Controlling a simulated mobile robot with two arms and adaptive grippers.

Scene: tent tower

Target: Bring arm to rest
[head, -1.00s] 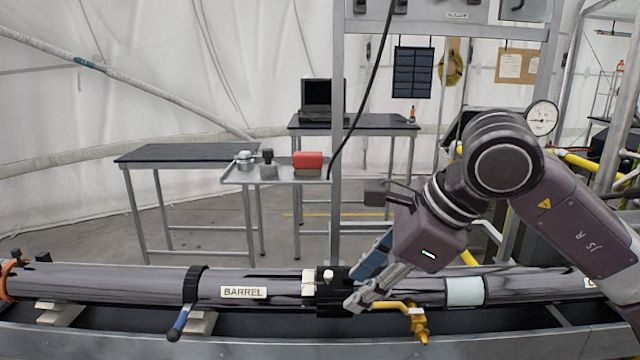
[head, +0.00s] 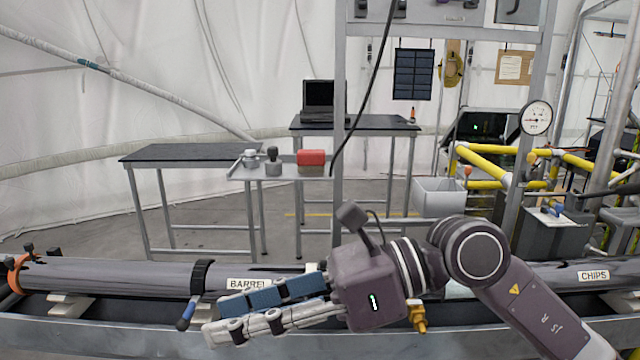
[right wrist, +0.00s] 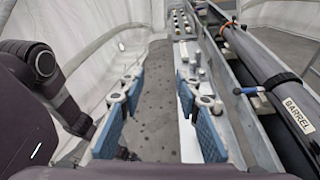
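My right arm (head: 520,305) comes in from the lower right in the head view. My right gripper (head: 215,318) points left, in front of the long dark barrel tube (head: 110,280), and hides part of it. In the right wrist view the two blue-padded fingers of my right gripper (right wrist: 160,90) are spread apart with nothing between them. The barrel (right wrist: 262,68) lies to the right of the fingers there. My left gripper shows in neither view; a dark arm link of mine stands at the left of the wrist view.
The barrel lies in a grey metal trough (head: 90,335). A blue-handled clamp (head: 186,316) and a yellow fitting (head: 418,318) stick out towards me. Behind are a small tray table (head: 240,172) with a red box (head: 311,158), a laptop bench (head: 370,127) and yellow rails (head: 490,165).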

